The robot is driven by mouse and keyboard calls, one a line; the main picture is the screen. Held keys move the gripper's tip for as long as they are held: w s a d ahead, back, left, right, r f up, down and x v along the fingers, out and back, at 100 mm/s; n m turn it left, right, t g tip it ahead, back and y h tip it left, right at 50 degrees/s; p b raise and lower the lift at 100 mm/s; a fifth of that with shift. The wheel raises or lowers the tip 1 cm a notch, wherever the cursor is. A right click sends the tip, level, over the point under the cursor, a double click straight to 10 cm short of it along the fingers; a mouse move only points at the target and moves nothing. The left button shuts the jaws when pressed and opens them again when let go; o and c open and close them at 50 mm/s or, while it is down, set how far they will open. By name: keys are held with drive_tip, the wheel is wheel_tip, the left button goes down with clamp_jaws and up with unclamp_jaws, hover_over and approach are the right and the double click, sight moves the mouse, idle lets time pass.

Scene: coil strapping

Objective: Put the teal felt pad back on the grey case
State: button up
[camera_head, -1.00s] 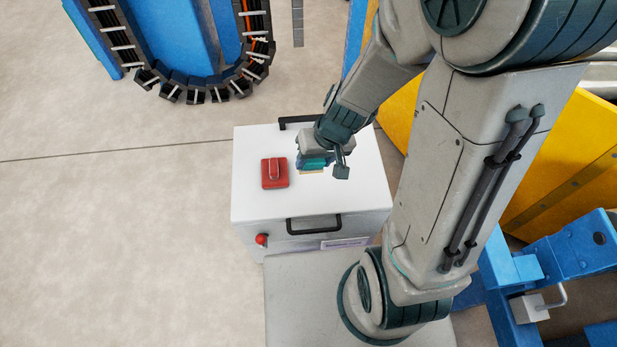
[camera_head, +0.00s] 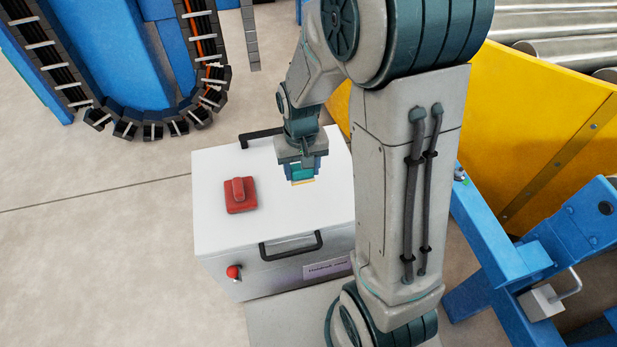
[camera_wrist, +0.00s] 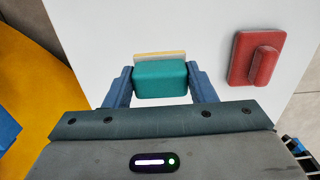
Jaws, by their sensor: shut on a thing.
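My gripper (camera_head: 302,172) is shut on the teal pad (camera_wrist: 160,80), with one blue finger on each side of it. The pad also shows in the head view (camera_head: 302,173), over the right part of a white-topped box. A thin yellow and grey strip (camera_wrist: 160,56) shows along the pad's far edge in the wrist view. I cannot tell whether the pad touches the box top. The white-topped box (camera_head: 240,165) has light grey sides and black handles. I see no other grey case clearly.
A red block with a raised grip (camera_head: 240,195) sits on the box top, left of my gripper. A red button (camera_head: 233,271) is on the box's front. A yellow panel (camera_head: 540,120) and blue frame (camera_head: 490,270) stand at right.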

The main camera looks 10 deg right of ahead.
drive_tip(key=w+d+f, duration=0.1)
drive_tip(key=d, duration=0.1)
drive_tip(key=w+d+f+b, duration=0.1)
drive_tip(key=w+d+f, duration=0.1)
drive_tip(key=shift+w+f, duration=0.15)
drive_tip(key=shift+w, duration=0.05)
wheel_tip(320, 180, down, 4)
drive_tip(key=shift+f+b, duration=0.1)
drive_tip(key=shift+b, duration=0.85)
drive_tip(key=shift+c, duration=0.5)
drive_tip(key=o, duration=1.2)
wheel_tip(320, 180, up, 12)
drive_tip(key=p, duration=0.4)
drive_tip(key=s+r, duration=0.4)
drive_tip(key=s, duration=0.4)
drive_tip(key=s+r+t, duration=0.1)
drive_tip(key=s+r, duration=0.3)
drive_tip(key=s, duration=0.4)
